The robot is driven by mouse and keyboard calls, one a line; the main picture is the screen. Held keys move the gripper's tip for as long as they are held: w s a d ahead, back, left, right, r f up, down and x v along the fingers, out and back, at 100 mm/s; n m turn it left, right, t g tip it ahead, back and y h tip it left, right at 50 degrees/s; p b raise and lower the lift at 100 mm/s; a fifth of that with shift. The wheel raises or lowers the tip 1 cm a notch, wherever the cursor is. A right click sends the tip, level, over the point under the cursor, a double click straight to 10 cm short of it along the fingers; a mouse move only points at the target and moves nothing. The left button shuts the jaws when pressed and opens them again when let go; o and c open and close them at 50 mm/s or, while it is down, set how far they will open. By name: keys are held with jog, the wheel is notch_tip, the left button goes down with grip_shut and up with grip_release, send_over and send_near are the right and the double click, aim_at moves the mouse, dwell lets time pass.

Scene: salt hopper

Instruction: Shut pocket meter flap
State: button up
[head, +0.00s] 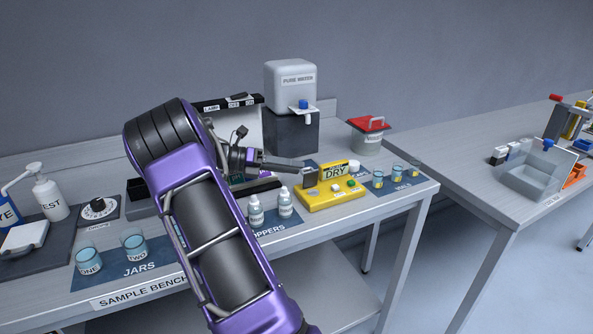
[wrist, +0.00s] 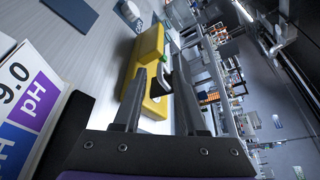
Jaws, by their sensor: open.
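The yellow meter (head: 325,201) lies on the sample bench, with a screen reading DRY (head: 335,172) and green and white buttons. It also shows in the wrist view (wrist: 148,45), beyond my fingers. My gripper (head: 312,174) is at the meter's left end, beside the screen; in the wrist view its two fingers (wrist: 161,70) are apart. A small dark piece with a pale patch shows between and beyond the fingertips; I cannot tell whether it is the flap or whether a finger touches it. The flap's position is not clear in the head view.
Two white dropper bottles (head: 285,202) stand just left of the meter. Small blue cups (head: 396,174) stand to its right. A water tank (head: 291,87) and a red-lidded pot (head: 367,138) are behind. A pH 9.0 box (wrist: 30,95) is close at left in the wrist view.

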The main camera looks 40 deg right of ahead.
jog(key=shift+x, duration=0.85)
grip_shut()
